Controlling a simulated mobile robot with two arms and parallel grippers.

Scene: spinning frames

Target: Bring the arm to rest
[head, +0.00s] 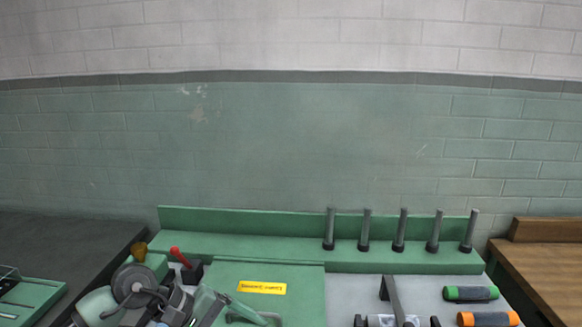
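Neither my left nor my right gripper can be made out in the head view. Below me is a green machine bench (220,245) with a raised back ledge. Several upright dark grey spindles (403,230) stand in a row on its right part. At the lower left of the bench is a cluster of grey and green machine parts (150,290) with a round wheel. The bottom edge of the picture cuts off the front of the bench.
Green-ended (471,293) and orange-ended (487,318) dark rollers lie at the lower right. A dark bent bar (392,297) stands left of them. A yellow label (262,287) is on the green panel. A dark table (60,250) is left, a wooden one (550,265) right. A brick wall is behind.

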